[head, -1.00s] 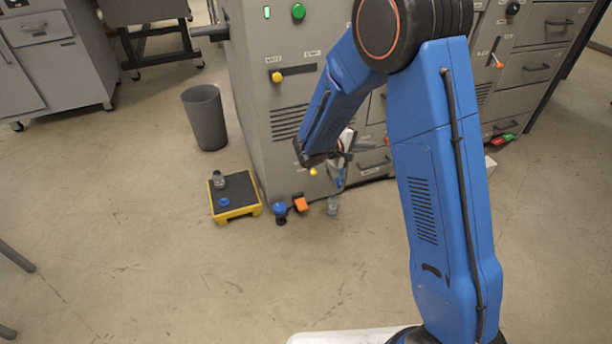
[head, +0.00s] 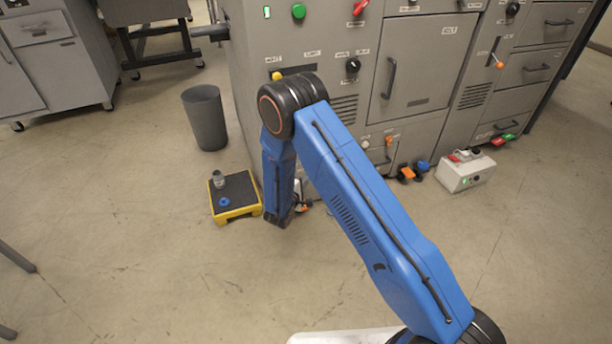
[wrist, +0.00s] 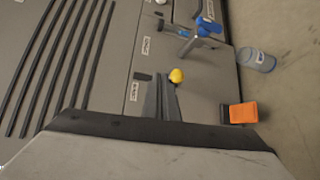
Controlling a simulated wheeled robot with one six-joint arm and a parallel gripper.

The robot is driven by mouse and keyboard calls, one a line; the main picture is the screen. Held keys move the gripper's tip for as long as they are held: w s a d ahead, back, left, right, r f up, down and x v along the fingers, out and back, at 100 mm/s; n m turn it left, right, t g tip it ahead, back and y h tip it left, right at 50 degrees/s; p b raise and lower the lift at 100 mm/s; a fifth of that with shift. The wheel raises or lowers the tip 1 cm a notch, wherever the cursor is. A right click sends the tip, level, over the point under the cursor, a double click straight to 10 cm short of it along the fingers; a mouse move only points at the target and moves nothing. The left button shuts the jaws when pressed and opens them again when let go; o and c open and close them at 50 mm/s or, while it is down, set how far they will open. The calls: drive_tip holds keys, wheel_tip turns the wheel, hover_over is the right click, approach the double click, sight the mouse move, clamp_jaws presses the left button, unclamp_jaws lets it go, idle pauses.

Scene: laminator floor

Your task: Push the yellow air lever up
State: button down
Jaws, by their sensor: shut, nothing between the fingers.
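A small yellow ball knob (wrist: 176,75) sits low on the grey machine front in the wrist view, which is turned sideways with the floor at right. My gripper (wrist: 162,82) is shut and empty, its fingers close beside the knob on the picture's left. I cannot tell whether they touch. In the head view my forearm hides the low knob and most of my gripper. Another yellow handle (head: 277,76) sits higher on the machine (head: 350,30) in a horizontal dark slot.
A blue-handled fitting (wrist: 203,28), a clear bottle (wrist: 256,60) and an orange block (wrist: 240,113) are near the knob. A yellow-edged step (head: 236,209) and a grey bin (head: 205,118) stand left. A white box (head: 466,172) stands right. Open floor lies in front.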

drive_tip(key=a+f+n+y, duration=0.1)
drive_tip(key=a+f, duration=0.2)
drive_tip(key=f, duration=0.2)
drive_tip(key=shift+s+a+t+y, duration=0.25)
drive_tip(key=shift+a+t+y, duration=0.05)
drive_tip(key=shift+t+y, duration=0.1)
drive_tip(key=shift+w, duration=0.1)
drive_tip(key=x, duration=0.9)
drive_tip(key=shift+w+d, duration=0.2)
drive_tip(key=shift+w, duration=0.2)
drive_tip(key=shift+s+r+n+g, duration=0.2)
drive_tip(key=shift+r+n+g, duration=0.1)
drive_tip(key=shift+n+g, duration=0.15)
drive_tip(key=shift+s+d+r+n+g, duration=0.1)
drive_tip(key=shift+r+n+g, duration=0.6)
drive_tip(key=shift+r+g, duration=0.7)
drive_tip(key=shift+r+n+g, duration=0.65)
drive_tip(key=shift+r+g, duration=0.6)
drive_tip(key=shift+g, duration=0.1)
drive_tip(key=shift+r, duration=0.1)
drive_tip(key=shift+r, duration=0.75)
